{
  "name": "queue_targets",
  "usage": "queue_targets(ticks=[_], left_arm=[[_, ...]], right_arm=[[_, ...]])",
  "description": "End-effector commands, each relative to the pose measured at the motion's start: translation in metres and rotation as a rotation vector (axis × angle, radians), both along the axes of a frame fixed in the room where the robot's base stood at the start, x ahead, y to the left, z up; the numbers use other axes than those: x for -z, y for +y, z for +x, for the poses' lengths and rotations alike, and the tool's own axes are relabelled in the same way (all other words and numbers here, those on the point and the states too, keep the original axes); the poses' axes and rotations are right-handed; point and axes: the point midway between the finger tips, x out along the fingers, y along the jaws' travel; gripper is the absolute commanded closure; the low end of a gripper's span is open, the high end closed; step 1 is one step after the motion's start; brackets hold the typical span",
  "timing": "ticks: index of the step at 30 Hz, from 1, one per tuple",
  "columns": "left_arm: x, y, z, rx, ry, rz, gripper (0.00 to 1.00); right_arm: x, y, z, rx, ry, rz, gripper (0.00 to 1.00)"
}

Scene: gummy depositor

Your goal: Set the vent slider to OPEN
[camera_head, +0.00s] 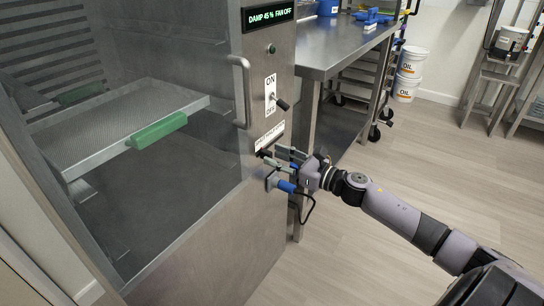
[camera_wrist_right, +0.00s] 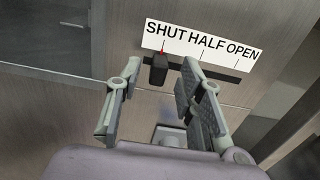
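The vent slider's black knob (camera_wrist_right: 159,69) sits at the left end of its dark slot (camera_wrist_right: 218,71), under the word SHUT, with a small red mark above it. The white label (camera_wrist_right: 204,44) reads SHUT, HALF, OPEN from left to right; it also shows on the cabinet front in the head view (camera_head: 269,137). In the head view my right gripper (camera_head: 279,158) is at the panel below the label, partly covering the slot. My left gripper is out of view.
Above the label are an ON/OFF switch (camera_head: 275,99), a vertical door handle (camera_head: 242,90) and a display (camera_head: 268,15) reading DAMP 45 %, FAN OFF. A blue plug with a cable (camera_head: 286,186) is just below my gripper. A steel table (camera_head: 335,52) stands to the right.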

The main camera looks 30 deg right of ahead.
Motion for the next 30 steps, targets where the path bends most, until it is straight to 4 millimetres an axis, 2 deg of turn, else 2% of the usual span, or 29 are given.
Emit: queue_targets(ticks=[6, 18, 30], left_arm=[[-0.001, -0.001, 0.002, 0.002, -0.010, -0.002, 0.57], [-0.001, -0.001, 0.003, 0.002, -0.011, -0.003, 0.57], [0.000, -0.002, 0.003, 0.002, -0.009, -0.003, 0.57]], right_arm=[[0.000, 0.007, 0.016, -0.001, -0.001, 0.000, 0.65], [0.000, 0.008, 0.020, 0.000, 0.001, 0.001, 0.65], [0.000, 0.008, 0.020, -0.001, 0.001, 0.001, 0.92]])
